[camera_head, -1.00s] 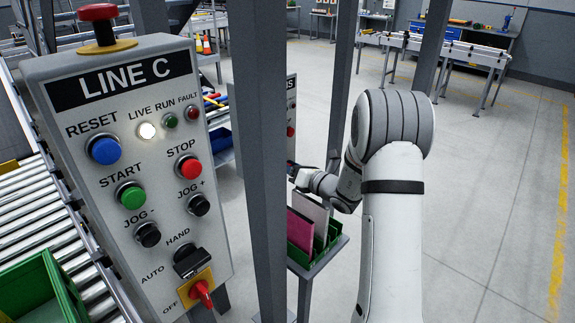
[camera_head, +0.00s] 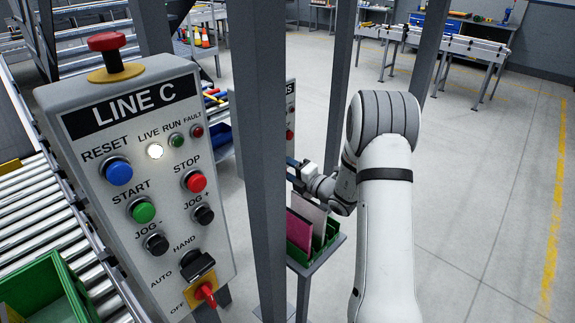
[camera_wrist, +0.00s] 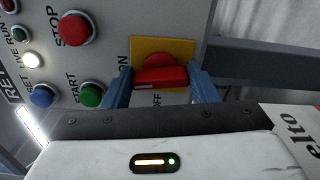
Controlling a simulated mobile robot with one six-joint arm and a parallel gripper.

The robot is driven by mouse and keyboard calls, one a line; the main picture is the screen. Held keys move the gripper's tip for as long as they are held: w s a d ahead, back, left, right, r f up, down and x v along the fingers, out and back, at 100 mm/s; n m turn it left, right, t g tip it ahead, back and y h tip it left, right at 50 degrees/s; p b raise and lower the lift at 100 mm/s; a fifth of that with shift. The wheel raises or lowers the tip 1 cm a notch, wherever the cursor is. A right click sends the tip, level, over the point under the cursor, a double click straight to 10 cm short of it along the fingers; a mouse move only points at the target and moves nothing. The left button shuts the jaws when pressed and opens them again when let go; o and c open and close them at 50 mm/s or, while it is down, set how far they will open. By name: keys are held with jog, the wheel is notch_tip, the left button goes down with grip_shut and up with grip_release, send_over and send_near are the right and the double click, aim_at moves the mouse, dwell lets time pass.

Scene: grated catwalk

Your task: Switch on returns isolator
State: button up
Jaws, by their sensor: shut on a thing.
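The returns isolator is a red rotary handle (camera_wrist: 160,76) on a yellow plate (camera_wrist: 180,48), on a grey panel in the wrist view. ON is printed to the left of it and OFF below it. My gripper (camera_wrist: 162,88) has its two blue fingers on either side of the handle and is shut on it. The handle's long side runs left to right in this view; I cannot tell which label it points to. In the head view, my gripper (camera_head: 295,170) is at the panel (camera_head: 290,105) behind a grey post, which hides the isolator.
The wrist view also shows a red STOP button (camera_wrist: 75,28), green START button (camera_wrist: 92,95), blue button (camera_wrist: 42,95) and lit white lamp (camera_wrist: 33,60). A LINE C panel (camera_head: 220,250) with its own red switch (camera_head: 205,292) stands nearer, left of the post (camera_head: 262,150).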

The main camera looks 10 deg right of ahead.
jog(key=shift+d+m+p, duration=0.1)
jog(key=shift+m+p, duration=0.25)
jog(key=shift+m, duration=0.45)
jog(key=o, duration=1)
jog(key=b+v, duration=0.2)
jog(key=v, duration=0.5)
jog(key=shift+s+d, duration=0.25)
jog(key=shift+s, duration=0.05)
jog(key=shift+f, duration=0.15)
